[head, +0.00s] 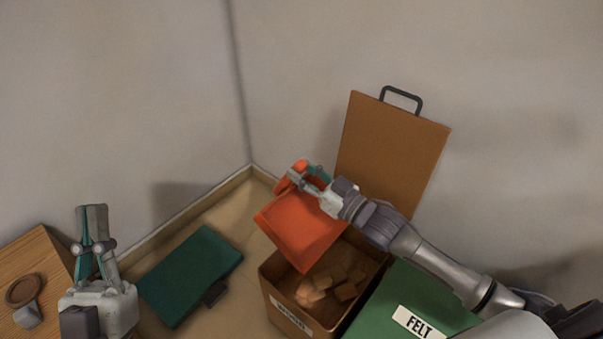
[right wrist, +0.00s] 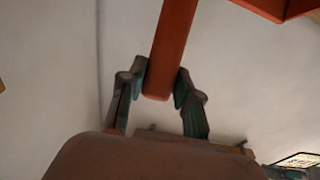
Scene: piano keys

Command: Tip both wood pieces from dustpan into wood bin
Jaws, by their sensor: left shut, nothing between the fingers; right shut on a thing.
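The orange dustpan (head: 300,228) is tilted down over the open wood bin (head: 272,294) in the head view. No wood piece shows on the part of the pan I can see. Several wood pieces (head: 345,291) lie inside the bin; I cannot tell which came from the pan. My right gripper (head: 298,180) is shut on the dustpan's handle, which also shows between its fingers in the right wrist view (right wrist: 168,60). My left gripper (head: 92,212) is shut and empty, pointing up at the far left, well away from the bin.
The bin's brown lid (head: 393,150) with a black handle leans against the wall behind. A green bin lid labelled FELT (head: 400,300) is right of the wood bin. A dark green flat case (head: 190,275) lies on the floor. A wooden table (head: 30,262) is at left.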

